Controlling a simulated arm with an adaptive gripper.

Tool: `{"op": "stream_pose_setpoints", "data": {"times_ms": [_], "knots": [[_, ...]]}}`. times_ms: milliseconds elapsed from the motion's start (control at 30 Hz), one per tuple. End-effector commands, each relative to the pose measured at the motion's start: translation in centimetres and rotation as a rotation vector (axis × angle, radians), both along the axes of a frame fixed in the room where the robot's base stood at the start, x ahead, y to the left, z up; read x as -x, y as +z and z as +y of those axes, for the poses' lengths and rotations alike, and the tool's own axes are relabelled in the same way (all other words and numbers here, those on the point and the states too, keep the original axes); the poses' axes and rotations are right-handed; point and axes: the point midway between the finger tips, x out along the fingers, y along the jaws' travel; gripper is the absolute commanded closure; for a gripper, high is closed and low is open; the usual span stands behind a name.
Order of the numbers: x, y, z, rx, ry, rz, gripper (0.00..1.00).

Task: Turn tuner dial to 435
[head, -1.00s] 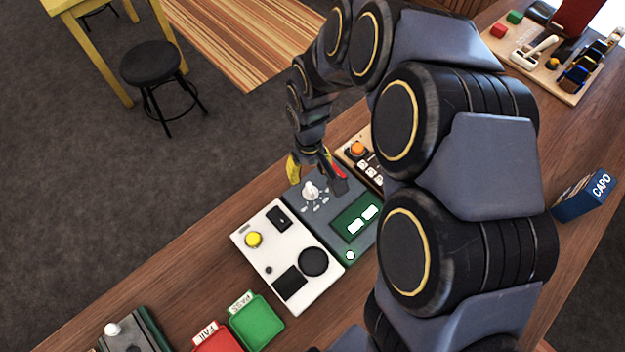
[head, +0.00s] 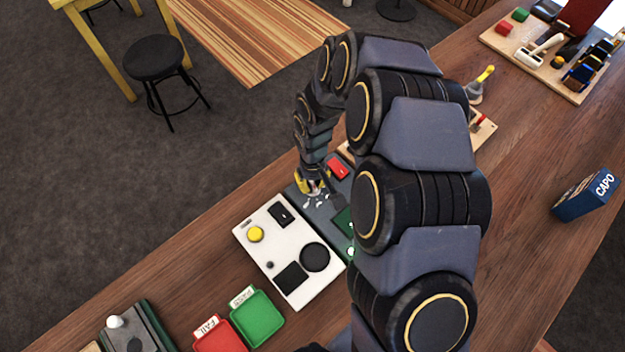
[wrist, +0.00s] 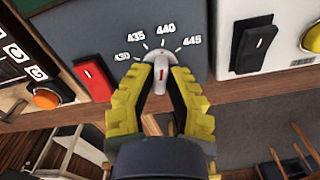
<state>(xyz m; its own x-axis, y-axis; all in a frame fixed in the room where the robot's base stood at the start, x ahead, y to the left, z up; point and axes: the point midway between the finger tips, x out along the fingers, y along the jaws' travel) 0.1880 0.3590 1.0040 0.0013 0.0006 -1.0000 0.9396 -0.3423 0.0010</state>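The tuner dial (wrist: 161,72) is a white knob with a red mark on the grey tuner panel (wrist: 130,22). Labels 430, 435, 440 and 445 arc above it in the wrist view. The red mark points nearly straight up, close to the 440 tick. My gripper (wrist: 160,76) has its yellow-and-black fingers on either side of the knob, with a gap between them; firm contact is not visible. In the head view my gripper (head: 312,186) is over the panel and mostly hides the dial. My arm covers part of the tuner's green display (head: 343,218).
A red switch (wrist: 93,78) is left of the dial. A white box (head: 290,252) with a yellow button adjoins the tuner. Green (head: 257,318) and red (head: 221,334) trays stand nearer. A blue CAPO box (head: 585,194) is at the right.

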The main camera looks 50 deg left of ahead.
Motion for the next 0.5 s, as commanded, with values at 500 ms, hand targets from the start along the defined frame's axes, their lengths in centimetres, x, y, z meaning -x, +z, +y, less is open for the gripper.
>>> {"op": "stream_pose_setpoints", "data": {"times_ms": [500], "knots": [[0.01, -0.14, -0.02, 0.000, 0.086, 0.001, 1.00]]}}
